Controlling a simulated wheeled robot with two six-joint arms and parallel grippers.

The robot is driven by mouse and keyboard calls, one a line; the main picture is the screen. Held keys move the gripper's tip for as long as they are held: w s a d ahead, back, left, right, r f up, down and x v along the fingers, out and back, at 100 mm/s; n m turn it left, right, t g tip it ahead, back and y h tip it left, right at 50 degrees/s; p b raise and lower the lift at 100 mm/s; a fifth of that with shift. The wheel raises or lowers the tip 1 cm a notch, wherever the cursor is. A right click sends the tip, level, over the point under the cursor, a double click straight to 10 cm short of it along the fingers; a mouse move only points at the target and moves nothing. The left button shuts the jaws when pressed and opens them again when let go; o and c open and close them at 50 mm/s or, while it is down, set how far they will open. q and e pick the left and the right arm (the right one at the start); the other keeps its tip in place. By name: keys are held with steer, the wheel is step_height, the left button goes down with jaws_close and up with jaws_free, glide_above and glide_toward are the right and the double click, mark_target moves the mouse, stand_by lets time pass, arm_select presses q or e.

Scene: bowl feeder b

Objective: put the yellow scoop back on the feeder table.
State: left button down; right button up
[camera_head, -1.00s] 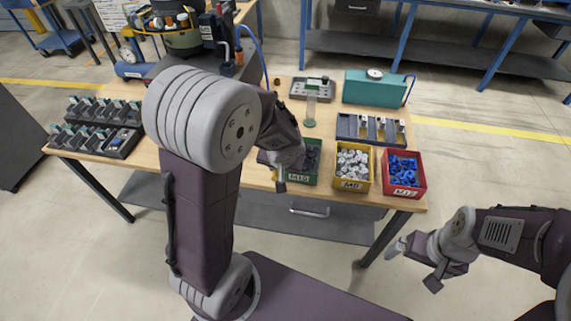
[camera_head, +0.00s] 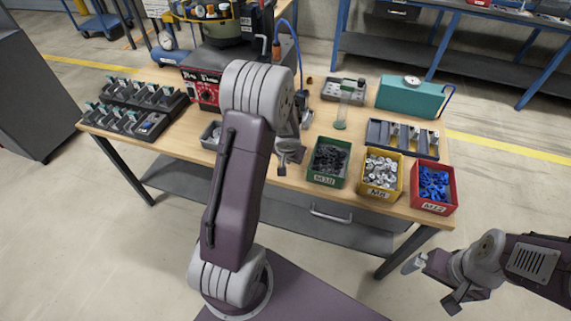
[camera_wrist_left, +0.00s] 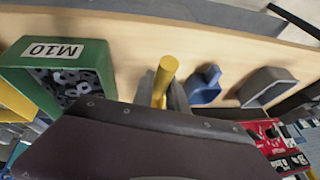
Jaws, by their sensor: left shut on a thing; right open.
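The yellow scoop (camera_wrist_left: 166,72) shows in the left wrist view as a stubby yellow handle; the rest of it is hidden behind my wrist. My left gripper (camera_wrist_left: 172,98) is shut on it, above the front edge of the feeder table (camera_head: 285,180). In the head view my left gripper (camera_head: 289,153) is just left of the green M10 bin (camera_head: 328,162), and the yellow scoop cannot be made out there. A blue scoop (camera_wrist_left: 205,86) lies beside it in the left wrist view. My right gripper (camera_head: 431,282) is open and empty, off the table's front right.
A yellow M8 bin (camera_head: 380,175) and a red M12 bin (camera_head: 433,188) stand right of the green bin. A grey tray (camera_wrist_left: 266,86) lies beyond the blue scoop. The red-fronted feeder control box (camera_head: 203,88) stands behind my left arm. Black fixtures (camera_head: 135,105) fill the table's left end.

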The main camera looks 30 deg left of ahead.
arm_select(q)
step_height(320, 180, down, 3)
steer(key=shift+r+b, duration=0.2)
steer(key=shift+b, duration=0.2)
steer(key=shift+a+f, duration=0.1)
steer(key=shift+f, duration=0.05)
steer(key=c, duration=1.3)
jaws_free()
steer(key=shift+c, duration=0.2)
arm_select(e)
step_height(320, 180, down, 2)
steer(key=shift+a+f, duration=0.1)
steer(key=shift+f, duration=0.05)
